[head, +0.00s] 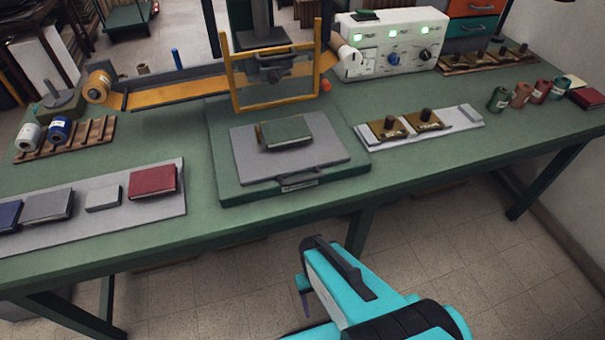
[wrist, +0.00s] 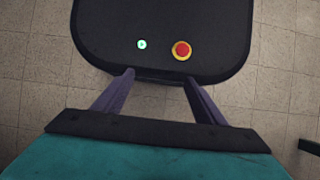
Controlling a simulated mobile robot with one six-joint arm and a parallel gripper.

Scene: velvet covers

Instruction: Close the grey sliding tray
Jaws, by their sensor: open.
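The grey sliding tray (head: 330,153) lies on a dark green base (head: 225,170) in the middle of the bench and reaches toward the front edge. A dark handle (head: 299,180) is on its front edge. A green book (head: 286,131) lies on the tray, in front of a yellow frame (head: 234,92) with a press head (head: 273,65) in it. My gripper shows in the wrist view (wrist: 157,78) with its two purple fingers apart and nothing between them. In the head view it hangs in front of the bench, apart from the tray, its fingers mostly hidden.
A grey board (head: 112,204) with several books lies on the left. A light plate (head: 455,121) with brass pieces lies right of the base. A white control box (head: 385,52) stands behind. The floor before the bench is clear.

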